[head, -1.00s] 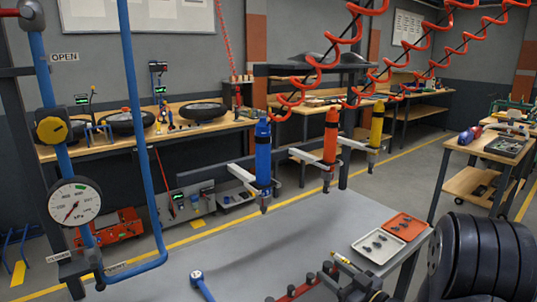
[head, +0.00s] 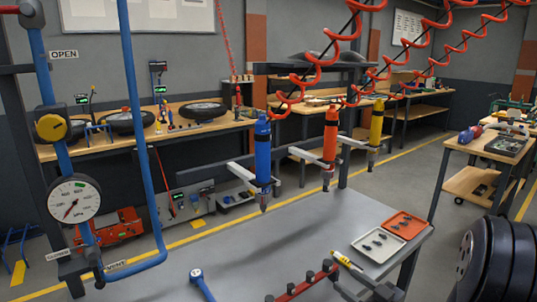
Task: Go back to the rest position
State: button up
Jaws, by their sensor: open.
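A yellow-handled tool (head: 345,260) lies just beyond the gripper, beside a red rack (head: 300,287) with dark knobs.
Blue (head: 263,150), red (head: 330,140) and yellow (head: 376,125) tools hang above the table. A white tray (head: 360,252) and an orange tray (head: 415,222) sit at its right. A pressure gauge (head: 74,200) on blue pipes stands left. The table's middle is clear.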

aim_at(331, 268)
jog(key=x, duration=0.6)
jog(key=shift+a+p, duration=0.1)
jog(key=shift+p, duration=0.25)
notch_tip(331, 268, up, 5)
jog(key=p, duration=0.5)
jog(key=d+r+m+t+h, duration=0.1)
jog(key=d+h, duration=0.3)
jog(key=d, duration=0.7)
jog(key=s+d+r+m+t+h, duration=0.1)
jog(key=d+r+m+h, duration=0.3)
jog(key=d, duration=0.7)
jog(key=shift+m+t, duration=0.3)
jog(key=shift+t, duration=0.3)
jog(key=shift+r, duration=0.15)
